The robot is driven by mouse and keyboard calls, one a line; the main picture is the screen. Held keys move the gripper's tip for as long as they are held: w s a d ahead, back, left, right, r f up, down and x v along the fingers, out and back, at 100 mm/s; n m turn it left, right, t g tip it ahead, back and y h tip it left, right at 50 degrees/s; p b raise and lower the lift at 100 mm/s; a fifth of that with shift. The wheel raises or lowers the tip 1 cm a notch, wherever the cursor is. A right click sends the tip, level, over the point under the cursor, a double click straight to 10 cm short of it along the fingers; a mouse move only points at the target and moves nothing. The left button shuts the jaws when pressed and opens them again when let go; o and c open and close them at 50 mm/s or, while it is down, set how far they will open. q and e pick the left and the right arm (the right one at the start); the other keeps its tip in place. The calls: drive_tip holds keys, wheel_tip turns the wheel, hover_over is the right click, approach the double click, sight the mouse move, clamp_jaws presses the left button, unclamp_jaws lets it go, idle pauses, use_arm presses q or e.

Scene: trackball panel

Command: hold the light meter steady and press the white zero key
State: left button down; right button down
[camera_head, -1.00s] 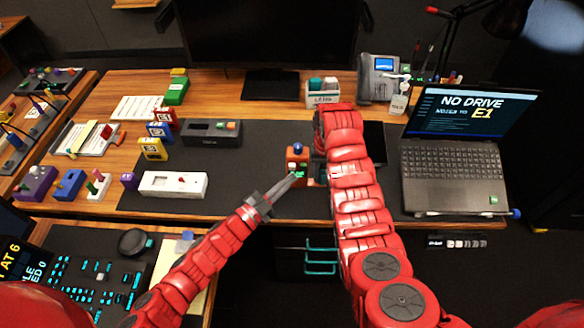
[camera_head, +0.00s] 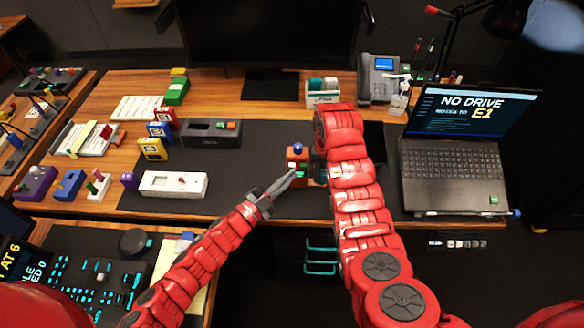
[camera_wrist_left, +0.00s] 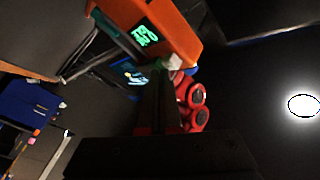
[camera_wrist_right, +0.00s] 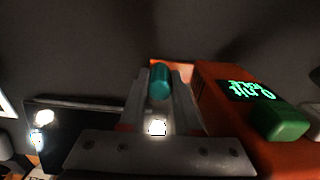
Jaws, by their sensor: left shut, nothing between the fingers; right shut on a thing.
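The light meter (camera_head: 303,161) is a small orange box with a blue knob on top, on the dark desk mat. Its lit green display (camera_wrist_left: 147,36) and white key (camera_wrist_left: 174,61) show in the left wrist view. My left gripper (camera_head: 291,174) is shut and empty, its tips at the meter's near face and close to the white key; contact cannot be told. My right gripper (camera_wrist_right: 160,92) is shut on a teal post (camera_wrist_right: 161,80) joined to the meter's orange body. A green key (camera_wrist_right: 280,121) shows beside it. My right arm hides the meter's right side in the head view.
A white box (camera_head: 173,184) with a red knob and a dark grey box (camera_head: 211,133) lie left of the meter. A laptop (camera_head: 453,165) stands right of my right arm. The mat between the white box and the meter is clear.

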use_arm(q)
drive_tip(key=shift+w, duration=0.35)
idle(0.3)
drive_tip(key=shift+s, duration=0.1)
drive_tip(key=shift+s+f, duration=0.1)
drive_tip(key=shift+s, duration=0.65)
drive_tip(key=shift+s, duration=0.1)
drive_tip(key=s, duration=0.4)
drive_tip(key=shift+s+d, duration=0.1)
drive_tip(key=shift+s, duration=0.3)
idle(0.6)
